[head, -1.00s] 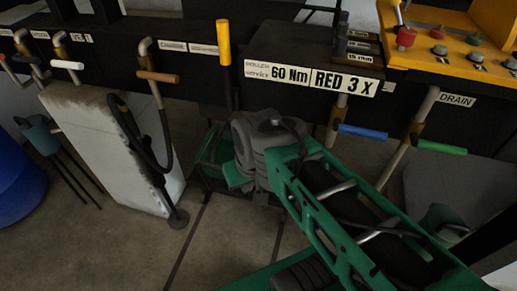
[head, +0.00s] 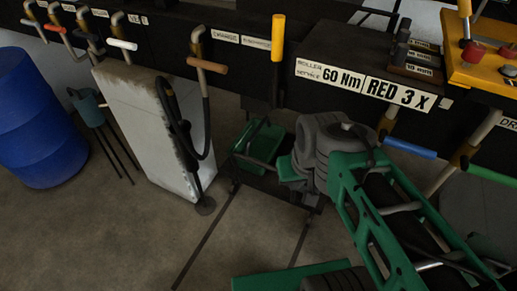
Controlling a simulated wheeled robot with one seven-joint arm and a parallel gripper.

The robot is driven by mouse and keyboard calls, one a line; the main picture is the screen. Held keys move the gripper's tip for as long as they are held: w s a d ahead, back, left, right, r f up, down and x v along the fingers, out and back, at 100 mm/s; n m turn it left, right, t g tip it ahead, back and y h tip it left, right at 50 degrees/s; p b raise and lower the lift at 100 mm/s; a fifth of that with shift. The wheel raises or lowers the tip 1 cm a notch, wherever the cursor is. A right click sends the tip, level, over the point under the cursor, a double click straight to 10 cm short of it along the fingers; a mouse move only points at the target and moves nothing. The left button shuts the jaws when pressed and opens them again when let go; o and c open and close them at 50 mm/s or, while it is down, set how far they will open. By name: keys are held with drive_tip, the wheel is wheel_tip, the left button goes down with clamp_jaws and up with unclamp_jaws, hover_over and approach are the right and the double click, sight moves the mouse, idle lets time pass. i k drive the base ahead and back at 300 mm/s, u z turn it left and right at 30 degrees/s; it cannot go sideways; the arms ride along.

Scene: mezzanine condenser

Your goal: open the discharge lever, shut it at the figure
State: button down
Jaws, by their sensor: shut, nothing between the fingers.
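A row of levers hangs along the dark beam. A lever with an orange-brown grip (head: 207,65) hangs beside a white label (head: 225,38) that seems to end in "CHARGE"; its full wording is too small to be sure of. A lever with an upright yellow grip (head: 278,38) stands to its right, by a smaller label (head: 257,43) that I cannot read. I cannot make out my gripper's fingers, and nothing is seen touching either lever.
A white-sided panel (head: 145,125) with a black hose (head: 178,120) stands below the levers. A blue barrel (head: 38,120) is at left. A plate reads "60 Nm RED 3 X" (head: 362,84). A blue-grip lever (head: 410,148) is at right. The floor at lower left is clear.

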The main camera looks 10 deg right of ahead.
sight(279, 20)
drive_tip(key=k, duration=0.65)
drive_tip(key=u, duration=0.65)
drive_tip(key=i, duration=1.35)
drive_tip(key=u, duration=0.4)
